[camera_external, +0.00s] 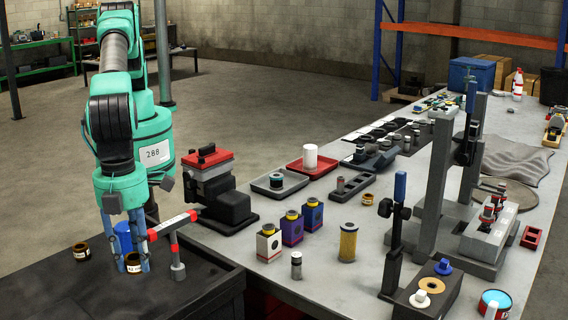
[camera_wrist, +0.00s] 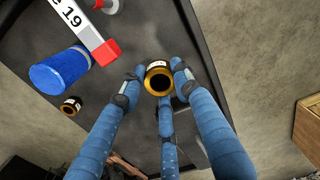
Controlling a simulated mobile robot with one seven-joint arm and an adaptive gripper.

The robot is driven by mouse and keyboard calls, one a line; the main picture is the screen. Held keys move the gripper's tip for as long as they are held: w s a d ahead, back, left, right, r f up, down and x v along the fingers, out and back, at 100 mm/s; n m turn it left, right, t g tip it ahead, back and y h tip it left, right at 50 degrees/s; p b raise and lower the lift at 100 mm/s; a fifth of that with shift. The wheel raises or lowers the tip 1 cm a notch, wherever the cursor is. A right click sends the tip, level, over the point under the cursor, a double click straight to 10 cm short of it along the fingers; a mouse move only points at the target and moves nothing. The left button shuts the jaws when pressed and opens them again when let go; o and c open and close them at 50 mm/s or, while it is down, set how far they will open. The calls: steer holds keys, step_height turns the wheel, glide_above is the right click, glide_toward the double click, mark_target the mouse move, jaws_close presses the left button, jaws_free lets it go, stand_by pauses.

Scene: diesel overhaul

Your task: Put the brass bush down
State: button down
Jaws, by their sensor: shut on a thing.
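My gripper (camera_external: 132,262) has blue fingers and is shut on a brass bush (camera_external: 133,263), a short ring with a white label, low over the black tray-like surface (camera_external: 190,291) at the front left. In the wrist view the held brass bush (camera_wrist: 158,82) sits between the fingertips of my gripper (camera_wrist: 157,77), its bore facing the camera. I cannot tell whether it touches the surface below. A second labelled brass bush (camera_external: 81,252) stands to the left on the black surface; it also shows in the wrist view (camera_wrist: 71,106).
A blue cylinder (camera_wrist: 60,70) stands close by, partly behind my fingers outside. A stand with a red-and-white bar (camera_external: 177,262) is just right of my gripper. The grey bench (camera_external: 330,262) beyond holds boxes, a filter and tools. The black surface's front is clear.

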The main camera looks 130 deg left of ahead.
glide_above(144, 306)
steer(key=shift+f, duration=2.9)
steer(key=shift+f+p, duration=0.4)
steer(key=shift+f, duration=1.45)
steer(key=shift+f, duration=0.15)
steer(key=c, duration=1.3)
jaws_free()
step_height(144, 306, up, 12)
steer(key=shift+r+b, duration=0.1)
steer(key=shift+b, duration=0.4)
